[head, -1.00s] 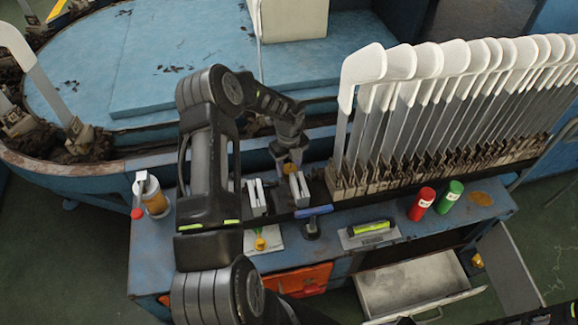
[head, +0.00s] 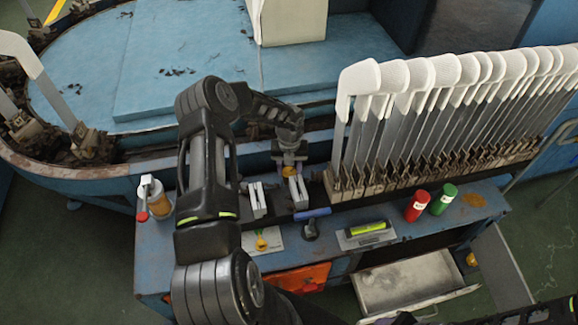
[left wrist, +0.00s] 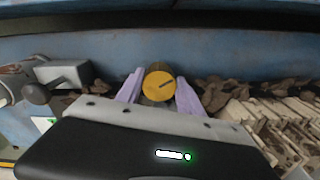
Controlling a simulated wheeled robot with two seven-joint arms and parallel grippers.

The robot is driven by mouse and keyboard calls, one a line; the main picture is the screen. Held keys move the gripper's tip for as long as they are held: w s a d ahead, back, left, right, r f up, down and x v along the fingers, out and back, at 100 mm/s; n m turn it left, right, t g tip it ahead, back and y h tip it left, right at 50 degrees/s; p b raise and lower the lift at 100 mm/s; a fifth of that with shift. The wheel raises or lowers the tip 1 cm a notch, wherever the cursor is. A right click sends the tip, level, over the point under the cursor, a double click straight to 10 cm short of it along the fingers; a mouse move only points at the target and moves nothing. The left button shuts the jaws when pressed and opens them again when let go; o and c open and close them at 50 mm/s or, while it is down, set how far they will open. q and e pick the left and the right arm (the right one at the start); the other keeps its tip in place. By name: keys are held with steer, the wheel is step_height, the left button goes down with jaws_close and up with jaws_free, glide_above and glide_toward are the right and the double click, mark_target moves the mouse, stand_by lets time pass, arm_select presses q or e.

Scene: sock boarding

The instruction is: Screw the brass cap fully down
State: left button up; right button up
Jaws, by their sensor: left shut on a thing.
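The brass cap (left wrist: 159,86) shows in the left wrist view as a round yellow disc with a dark slot line across its face. The pale purple fingers of my left gripper (left wrist: 158,94) are on both sides of it, and the gripper is shut on it. In the head view my left gripper (head: 290,162) points down at the back of the bench, with a bit of the yellow cap (head: 289,171) showing under it. The thread under the cap is hidden. My right gripper is out of view.
Grey blocks (head: 257,200) stand near the left gripper. A row of white-topped sock boards (head: 440,100) rises close on the right. A blue-handled tool (head: 311,218), a green level (head: 368,228), red (head: 417,205) and green (head: 443,198) cans and an amber bottle (head: 158,198) are on the bench.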

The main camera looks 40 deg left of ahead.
arm_select(q)
steer(key=m+p, duration=0.1)
steer(key=m, duration=0.2)
steer(key=shift+r+m, duration=0.1)
steer(key=shift+m, duration=0.2)
steer(key=shift+w+d+m+p, duration=0.1)
steer(key=shift+m+p, duration=0.35)
steer(key=shift+m, duration=0.85)
steer(key=o, duration=1.4)
steer(key=shift+d, duration=0.15)
steer(key=shift+f, duration=0.2)
